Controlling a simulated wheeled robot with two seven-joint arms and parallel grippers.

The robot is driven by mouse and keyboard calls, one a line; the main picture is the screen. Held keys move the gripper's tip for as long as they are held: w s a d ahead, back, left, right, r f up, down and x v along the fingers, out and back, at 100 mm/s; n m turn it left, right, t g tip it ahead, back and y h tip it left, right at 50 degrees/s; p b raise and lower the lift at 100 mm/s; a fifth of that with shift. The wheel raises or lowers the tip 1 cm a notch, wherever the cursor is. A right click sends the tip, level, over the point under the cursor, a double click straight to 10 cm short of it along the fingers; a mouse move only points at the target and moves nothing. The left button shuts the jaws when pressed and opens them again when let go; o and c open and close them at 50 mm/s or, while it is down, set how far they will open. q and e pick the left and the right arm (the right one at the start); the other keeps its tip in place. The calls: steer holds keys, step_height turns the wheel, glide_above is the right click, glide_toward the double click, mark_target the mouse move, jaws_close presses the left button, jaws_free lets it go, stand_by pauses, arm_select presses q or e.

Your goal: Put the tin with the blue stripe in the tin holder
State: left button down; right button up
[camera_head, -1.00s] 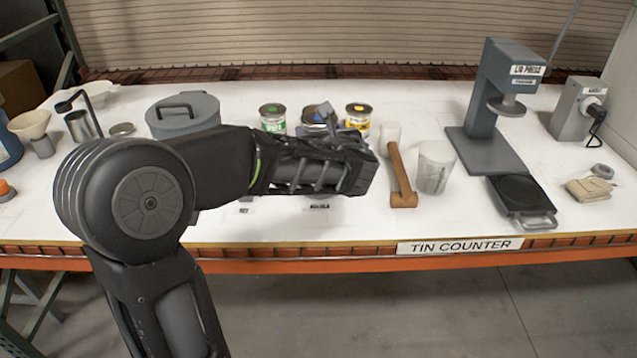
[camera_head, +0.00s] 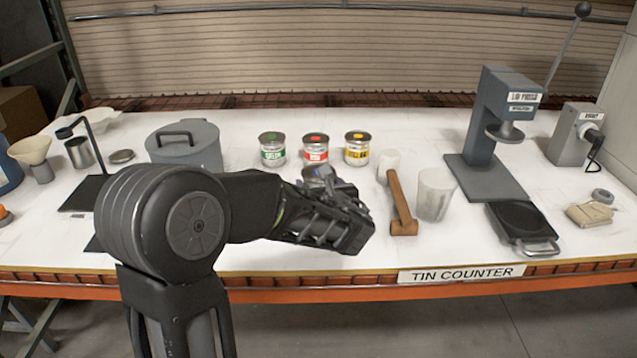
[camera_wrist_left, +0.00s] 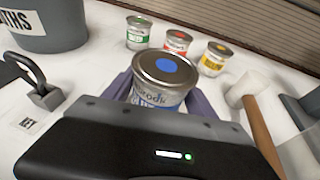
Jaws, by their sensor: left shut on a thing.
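The tin with the blue stripe (camera_wrist_left: 165,78) is upright between the purple-grey fingers of my left gripper (camera_wrist_left: 163,92), with a blue dot on its lid. In the head view my left gripper (camera_head: 330,205) is over the front middle of the counter and shut on this tin (camera_head: 318,176), which is mostly hidden by the hand. I cannot tell whether the tin touches the counter. I cannot make out the tin holder; my arm covers part of the front left counter. My right gripper is not in view.
Green (camera_head: 272,149), red (camera_head: 315,149) and yellow (camera_head: 357,148) tins stand in a row behind. A mallet (camera_head: 400,205) and translucent cup (camera_head: 435,193) are to the right, then a press (camera_head: 483,150). A lidded grey pot (camera_head: 185,148) stands back left.

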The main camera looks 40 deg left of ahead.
arm_select(q)
steer(key=shift+f, duration=1.65)
steer(key=shift+f, duration=0.15)
steer(key=shift+c, duration=1.4)
jaws_free()
steer(key=shift+r, duration=0.2)
steer(key=shift+s+d, duration=0.15)
steer(key=shift+d, duration=0.1)
steer(key=v, duration=1.1)
steer(key=shift+s+d, duration=0.1)
steer(key=shift+s, duration=0.1)
